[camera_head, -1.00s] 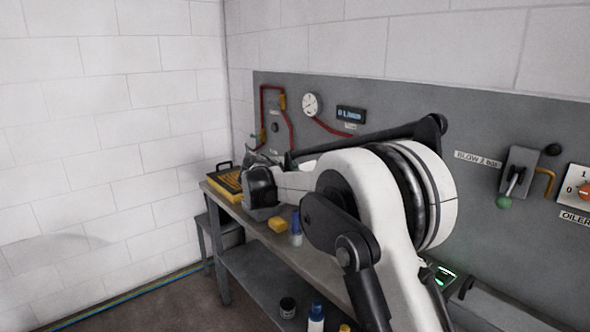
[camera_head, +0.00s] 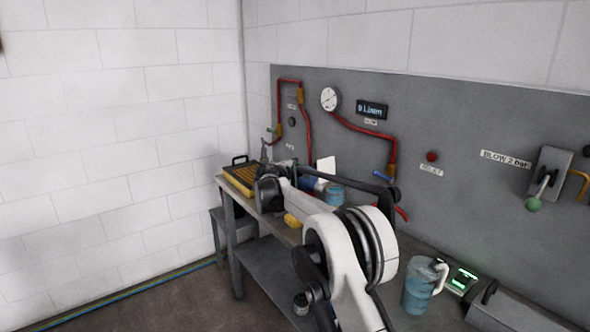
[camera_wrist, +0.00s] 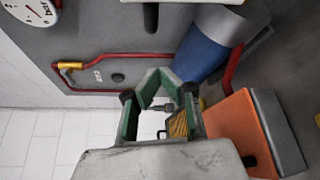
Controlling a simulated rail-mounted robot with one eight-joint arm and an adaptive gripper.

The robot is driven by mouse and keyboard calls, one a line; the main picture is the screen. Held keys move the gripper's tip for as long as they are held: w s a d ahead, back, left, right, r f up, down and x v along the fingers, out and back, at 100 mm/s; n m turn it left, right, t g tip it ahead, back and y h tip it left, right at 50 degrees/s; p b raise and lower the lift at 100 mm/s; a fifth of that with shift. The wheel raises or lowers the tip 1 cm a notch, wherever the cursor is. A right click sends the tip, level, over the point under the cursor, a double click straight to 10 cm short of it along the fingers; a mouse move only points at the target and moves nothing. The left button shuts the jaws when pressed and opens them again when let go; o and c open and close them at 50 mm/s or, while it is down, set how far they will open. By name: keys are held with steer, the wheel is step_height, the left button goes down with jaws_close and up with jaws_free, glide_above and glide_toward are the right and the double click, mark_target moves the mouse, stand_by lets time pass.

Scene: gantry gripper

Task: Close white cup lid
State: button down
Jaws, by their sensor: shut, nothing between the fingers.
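A white flat piece (camera_head: 326,167), possibly the cup lid, stands upright behind my arm on the bench in the head view. A blue object (camera_head: 309,183) and a blue-grey container (camera_head: 334,195) are beside it, partly hidden by my arm. I cannot tell which cup the lid belongs to. In the wrist view a blue cylinder (camera_wrist: 203,50) with a grey end lies up and right of my gripper. My gripper (camera_wrist: 158,76), with green and dark fingers, is shut and empty, apart from the cylinder. In the head view its fingers are hard to make out.
A yellow-and-black tray (camera_head: 240,178) is at the bench's far end. A jug with blue liquid (camera_head: 418,290) stands at the near end. A yellow block (camera_head: 292,221) lies near the front edge. Red pipes (camera_head: 345,122) and a gauge (camera_head: 330,98) are on the back panel. An orange block (camera_wrist: 232,130) is right of my gripper.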

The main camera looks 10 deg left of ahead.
mark_target(322, 169)
steer(key=shift+w+d+r, duration=0.1)
steer(key=shift+d+r, duration=0.05)
steer(key=shift+d, duration=0.5)
steer(key=shift+w+d+r, duration=0.15)
steer(key=shift+d+r, duration=0.05)
steer(key=shift+d, duration=0.5)
steer(key=shift+w+d+r, duration=0.1)
steer(key=shift+d+r, duration=0.05)
steer(key=shift+d, duration=0.5)
